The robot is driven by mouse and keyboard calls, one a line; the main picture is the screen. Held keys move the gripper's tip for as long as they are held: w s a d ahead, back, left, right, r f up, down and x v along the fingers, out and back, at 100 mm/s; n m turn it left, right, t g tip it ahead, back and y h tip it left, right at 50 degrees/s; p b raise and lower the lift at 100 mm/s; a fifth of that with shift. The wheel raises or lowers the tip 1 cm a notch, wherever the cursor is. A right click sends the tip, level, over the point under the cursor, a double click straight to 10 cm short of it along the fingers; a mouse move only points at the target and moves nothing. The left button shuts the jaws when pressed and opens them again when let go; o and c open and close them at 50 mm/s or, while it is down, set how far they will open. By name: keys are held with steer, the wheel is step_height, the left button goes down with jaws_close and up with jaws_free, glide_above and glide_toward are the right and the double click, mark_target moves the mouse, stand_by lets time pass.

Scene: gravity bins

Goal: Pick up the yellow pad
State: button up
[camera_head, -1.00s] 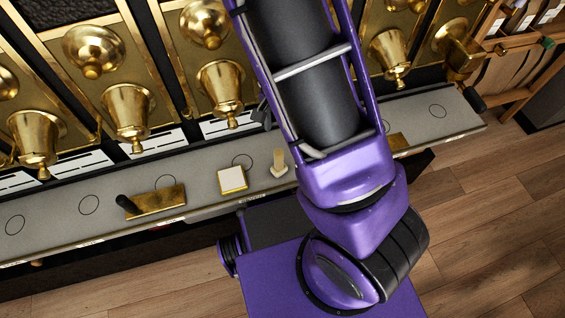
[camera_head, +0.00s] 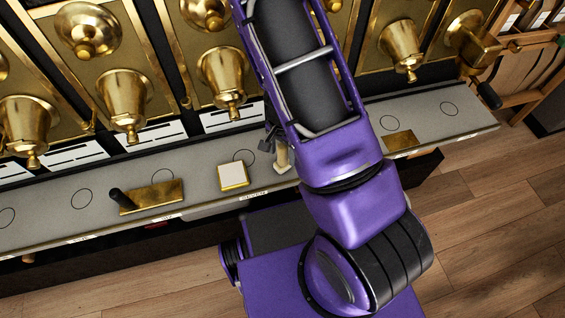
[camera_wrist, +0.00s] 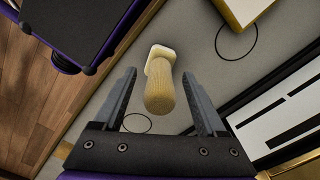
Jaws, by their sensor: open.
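The yellow pad (camera_head: 233,176) is a small square block with a pale top and yellow edges, lying on the grey counter strip (camera_head: 60,205) in front of the brass bins. Part of it shows at the top right of the wrist view (camera_wrist: 246,8). My gripper (camera_wrist: 160,75) is open and empty. A wooden-handled tool with a cream base (camera_wrist: 160,85) stands upright between and just ahead of its fingers in the wrist view; I cannot tell if they touch. In the head view my arm hides most of the gripper, which is right of the pad.
The handled tool (camera_head: 282,157) stands right of the pad. A brass plate with a dark handle (camera_head: 150,196) lies left of it, and another brass plate (camera_head: 399,141) lies to the right. Brass bins (camera_head: 125,100) overhang the counter's back. Black circles mark bare counter.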

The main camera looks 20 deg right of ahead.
steer(key=shift+f, duration=0.5)
jaws_close()
steer(key=shift+r, duration=0.1)
stand_by(1.0)
